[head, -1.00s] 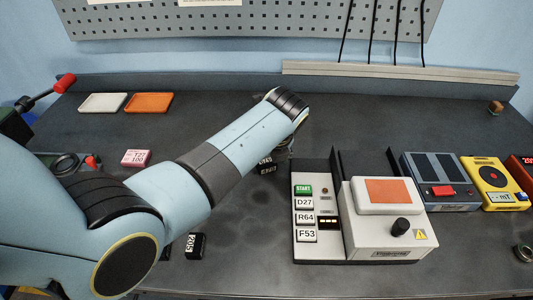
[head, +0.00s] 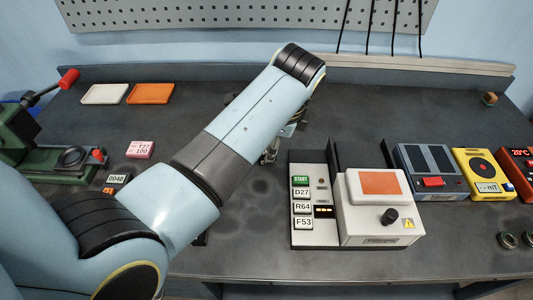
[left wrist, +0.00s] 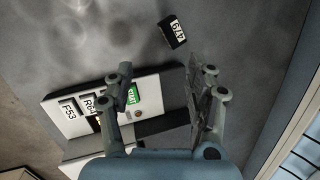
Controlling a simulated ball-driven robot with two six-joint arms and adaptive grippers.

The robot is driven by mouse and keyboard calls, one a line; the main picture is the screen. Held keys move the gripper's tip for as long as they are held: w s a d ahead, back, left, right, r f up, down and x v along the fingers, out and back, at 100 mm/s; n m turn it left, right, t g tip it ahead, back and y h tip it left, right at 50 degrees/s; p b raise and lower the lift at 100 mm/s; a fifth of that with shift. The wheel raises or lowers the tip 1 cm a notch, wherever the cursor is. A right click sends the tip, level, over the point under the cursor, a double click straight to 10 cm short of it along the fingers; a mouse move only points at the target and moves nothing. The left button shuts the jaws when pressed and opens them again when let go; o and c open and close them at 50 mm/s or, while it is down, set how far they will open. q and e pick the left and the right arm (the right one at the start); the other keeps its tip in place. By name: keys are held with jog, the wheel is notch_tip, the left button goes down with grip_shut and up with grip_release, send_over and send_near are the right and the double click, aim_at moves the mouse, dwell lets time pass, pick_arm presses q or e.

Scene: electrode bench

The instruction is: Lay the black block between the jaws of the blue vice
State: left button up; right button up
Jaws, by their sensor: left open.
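A black block (left wrist: 173,30) with a white number label lies on the bench in the left wrist view, beyond my left fingertips and apart from them. My left gripper (left wrist: 160,82) is open with nothing between its fingers; in the head view it (head: 270,152) is mostly hidden under my arm. A green vice (head: 50,160) with red-tipped handles stands at the far left. My right gripper is not in view.
A white control box (head: 382,215) with a button panel (head: 303,230) stands right of my gripper. Several devices stand farther right. A pink block (head: 140,149), a white tray (head: 105,94) and an orange tray (head: 151,93) are at left. The back middle of the bench is clear.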

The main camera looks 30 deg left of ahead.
pick_arm(q)
jog(key=w+a+f+m+h+b, duration=0.1)
jog(key=m+b, duration=0.1)
jog(key=m, duration=0.8)
jog(key=w+a+f+m+g+h+b, duration=0.1)
jog(key=a+f+m+b, duration=0.1)
jog(key=m, duration=0.8)
jog(key=w+a+f+m+b, duration=0.1)
jog(key=f+m+b, duration=0.1)
jog(key=m, duration=0.7)
jog(key=shift+a+f+m+g+h+b, duration=0.2)
jog(key=shift+a+m+g+h+b, duration=0.2)
jog(key=shift+b, duration=0.5)
jog(key=f, duration=0.4)
jog(key=w+f, duration=0.1)
jog(key=shift+f, duration=0.4)
